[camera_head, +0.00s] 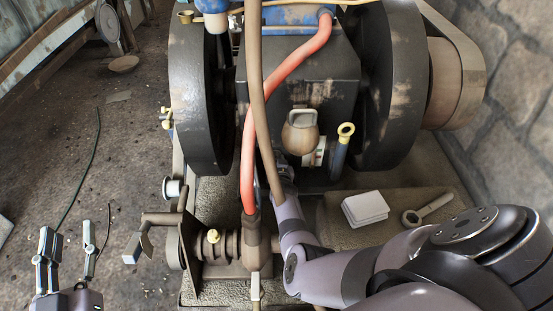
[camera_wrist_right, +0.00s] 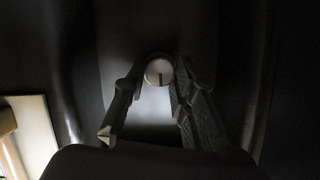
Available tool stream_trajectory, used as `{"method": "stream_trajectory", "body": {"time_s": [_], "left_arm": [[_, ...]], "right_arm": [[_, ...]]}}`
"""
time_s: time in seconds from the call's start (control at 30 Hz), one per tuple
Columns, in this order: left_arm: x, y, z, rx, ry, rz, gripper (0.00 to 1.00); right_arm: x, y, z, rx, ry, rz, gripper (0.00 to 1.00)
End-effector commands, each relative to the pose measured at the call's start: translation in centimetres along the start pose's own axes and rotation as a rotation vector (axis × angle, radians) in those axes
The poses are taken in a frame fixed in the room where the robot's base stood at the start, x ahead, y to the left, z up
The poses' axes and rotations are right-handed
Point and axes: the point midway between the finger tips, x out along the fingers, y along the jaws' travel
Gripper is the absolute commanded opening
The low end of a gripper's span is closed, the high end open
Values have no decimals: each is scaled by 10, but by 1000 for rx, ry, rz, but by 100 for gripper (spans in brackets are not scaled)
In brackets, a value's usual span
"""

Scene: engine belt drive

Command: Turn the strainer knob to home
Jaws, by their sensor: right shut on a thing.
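A small round pale knob (camera_wrist_right: 160,74) with a dark vertical line on its face shows in the right wrist view, between the tips of my right gripper (camera_wrist_right: 159,66). The right gripper is shut on this knob, one finger on each side. My left gripper (camera_head: 68,248) is open and empty at the lower left, over the floor, away from the engine.
A red hose (camera_head: 250,150) and a brown hose (camera_head: 262,110) cross in front of the engine block. Dark flywheels (camera_head: 195,90) flank it. A white box (camera_head: 365,208) and a ring-ended tool (camera_head: 428,208) lie at the right. Floor at the left is mostly clear.

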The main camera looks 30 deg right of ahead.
Motion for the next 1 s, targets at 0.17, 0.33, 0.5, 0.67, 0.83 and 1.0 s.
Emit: {"method": "stream_trajectory", "body": {"time_s": [0.17, 0.33, 0.5, 0.67, 0.83, 1.0], "left_arm": [[0, 0, 0, 0, 0, 0, 40], [0, 0, 0, 0, 1, 0, 40], [0, 0, 0, 0, 2, 0, 40], [0, 0, 0, 0, 2, 0, 40], [0, 0, 1, 0, -1, 1, 40], [-2, 0, 12, 0, -1, 1, 40]], "right_arm": [[0, 0, 1, -2, -2, 0, 0], [0, 0, 1, -2, -2, 0, 32], [0, 0, 1, -1, -1, 0, 43], [0, 0, 0, -1, 0, 0, 45], [0, 0, 0, 2, 0, -1, 45], [1, 3, 4, 53, -1, -22, 45]]}}
